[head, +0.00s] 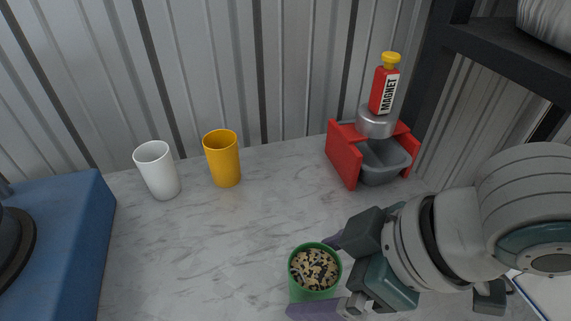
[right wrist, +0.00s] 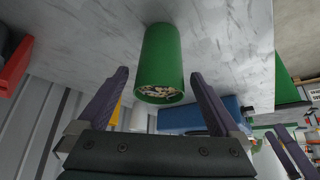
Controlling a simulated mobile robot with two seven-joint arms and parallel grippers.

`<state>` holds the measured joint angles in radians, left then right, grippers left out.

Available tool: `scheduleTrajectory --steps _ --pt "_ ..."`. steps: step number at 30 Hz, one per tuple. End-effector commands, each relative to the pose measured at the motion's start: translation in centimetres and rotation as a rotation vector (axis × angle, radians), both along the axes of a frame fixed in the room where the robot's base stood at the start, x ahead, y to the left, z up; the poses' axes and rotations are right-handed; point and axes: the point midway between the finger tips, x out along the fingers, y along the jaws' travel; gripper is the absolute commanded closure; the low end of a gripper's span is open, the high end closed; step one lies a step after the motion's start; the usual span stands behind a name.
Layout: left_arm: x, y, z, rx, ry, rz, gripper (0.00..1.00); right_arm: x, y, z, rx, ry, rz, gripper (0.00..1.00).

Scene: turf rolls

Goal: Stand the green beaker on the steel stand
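The green beaker (head: 301,292) stands upright on the marbled worktop, filled with speckled bits. In the right wrist view the beaker (right wrist: 161,62) shows between the purple fingers of my right gripper (right wrist: 159,74), with a gap on each side. In the head view my right gripper (head: 325,275) is open around the beaker, one finger on each side. What seem to be my left gripper's purple fingers (right wrist: 287,150) show apart at the right wrist view's edge; it is out of the head view.
A white cup (head: 158,171) and a yellow cup (head: 222,160) stand near the corrugated wall. A red holder (head: 344,160) with a grey tub carries a steel-based, red-handled magnet (head: 384,92). A blue box (head: 75,225) is at left. The middle worktop is clear.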

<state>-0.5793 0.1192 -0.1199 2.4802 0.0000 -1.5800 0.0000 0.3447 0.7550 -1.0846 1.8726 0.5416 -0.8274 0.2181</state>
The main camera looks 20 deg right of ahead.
Motion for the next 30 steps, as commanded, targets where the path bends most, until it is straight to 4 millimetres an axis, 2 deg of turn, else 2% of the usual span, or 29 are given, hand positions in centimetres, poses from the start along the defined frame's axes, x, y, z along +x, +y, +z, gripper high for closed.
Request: scheduleTrajectory --steps 6,10,22,27,30 --pt "0.0 -0.1 0.1 -0.005 0.000 0.004 0.00 0.0 0.0 0.1 0.000 0.000 0.000 0.00" --pt "0.0 -0.1 0.4 -0.005 0.000 0.004 0.00 -0.2 -0.3 1.1 0.001 0.000 -0.001 0.00" --pt "0.0 0.0 2.3 -0.001 0.000 0.000 0.00 -3.3 -3.7 8.2 -0.002 -0.001 0.001 0.00" --pt "0.0 0.1 2.5 0.004 0.000 -0.003 0.00 -4.1 -4.5 10.0 -0.001 -0.001 -0.001 0.00" --pt "0.0 0.1 2.6 0.005 0.000 -0.004 0.00 -4.4 -4.0 10.4 0.008 -0.005 0.005 0.00"
